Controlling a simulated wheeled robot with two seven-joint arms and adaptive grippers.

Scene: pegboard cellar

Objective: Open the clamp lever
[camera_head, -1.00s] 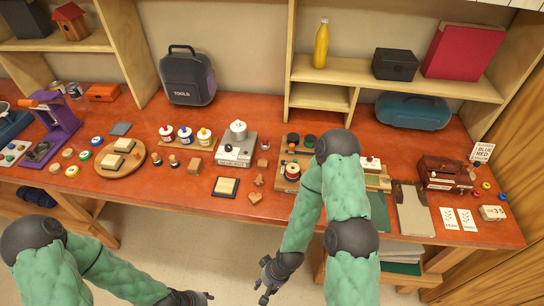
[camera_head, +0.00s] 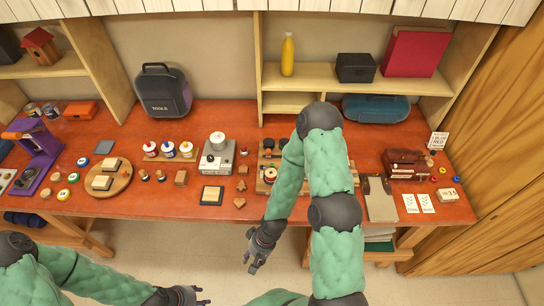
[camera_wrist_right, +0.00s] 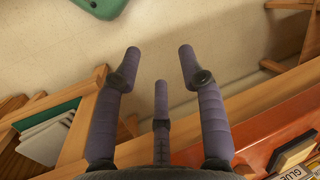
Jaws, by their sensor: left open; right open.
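No part is clearly readable as a clamp lever. A purple press-like stand (camera_head: 42,150) with an orange handle (camera_head: 24,128) stands at the table's left end, partly cut off by the picture edge. My left gripper (camera_head: 203,296) is open and empty at the bottom of the head view, low in front of the table. My right gripper (camera_head: 254,266) is open and empty, just in front of the table's front edge. In the right wrist view its three fingers (camera_wrist_right: 160,60) are spread over bare floor. My right arm hides part of the wooden board behind it.
The red-brown table (camera_head: 130,206) holds a round board (camera_head: 124,184), a grey device (camera_head: 217,160), a clipboard (camera_head: 381,205), a brown box (camera_head: 404,165) and several small items. A tool case (camera_head: 163,92) stands at the back. Floor in front is clear.

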